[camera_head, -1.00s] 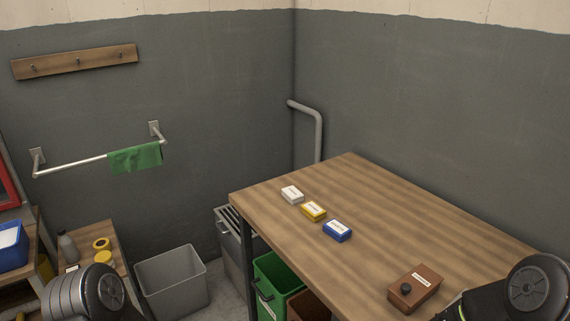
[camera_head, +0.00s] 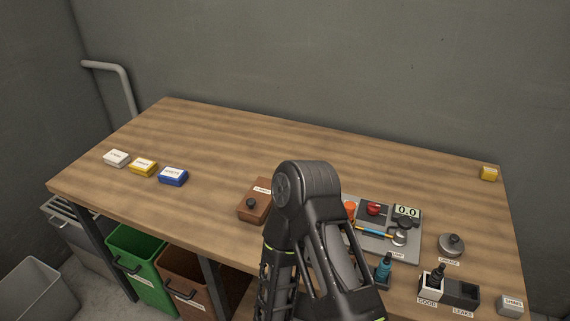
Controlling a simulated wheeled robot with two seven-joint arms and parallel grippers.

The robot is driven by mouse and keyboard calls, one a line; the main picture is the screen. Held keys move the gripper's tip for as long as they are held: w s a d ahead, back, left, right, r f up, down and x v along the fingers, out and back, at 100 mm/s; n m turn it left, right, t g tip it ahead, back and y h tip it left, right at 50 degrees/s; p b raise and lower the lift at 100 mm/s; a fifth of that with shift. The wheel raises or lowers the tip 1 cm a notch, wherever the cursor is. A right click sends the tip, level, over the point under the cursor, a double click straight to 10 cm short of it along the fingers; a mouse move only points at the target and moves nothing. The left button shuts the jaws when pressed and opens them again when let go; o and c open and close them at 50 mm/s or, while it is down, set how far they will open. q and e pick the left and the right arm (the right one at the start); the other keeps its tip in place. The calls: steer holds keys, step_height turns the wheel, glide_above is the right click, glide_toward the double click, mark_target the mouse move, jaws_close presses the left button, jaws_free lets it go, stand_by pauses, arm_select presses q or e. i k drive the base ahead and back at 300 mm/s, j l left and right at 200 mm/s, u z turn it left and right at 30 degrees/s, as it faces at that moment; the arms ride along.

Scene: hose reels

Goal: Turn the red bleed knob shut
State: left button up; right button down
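The red knob (camera_head: 374,208) sits on a dark block on a grey panel (camera_head: 385,243) on the right half of the table. A display reading 0.0 (camera_head: 407,213) stands beside it to the right. A blue-and-yellow rod-like piece (camera_head: 374,231) and a round metal part (camera_head: 400,237) are at the panel's front. One of my arms, apparently the right, rises at bottom centre and covers the panel's left part. Its gripper fingers do not show. My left gripper is out of view.
A brown box with a black knob (camera_head: 255,205) is left of my arm. White (camera_head: 117,158), yellow (camera_head: 143,167) and blue (camera_head: 173,176) boxes lie farther left. A teal bottle (camera_head: 383,269), black-and-white holder (camera_head: 449,290) and metal pot (camera_head: 451,245) stand front right.

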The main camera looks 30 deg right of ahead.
mark_target(373, 208)
steer(key=z, duration=1.7)
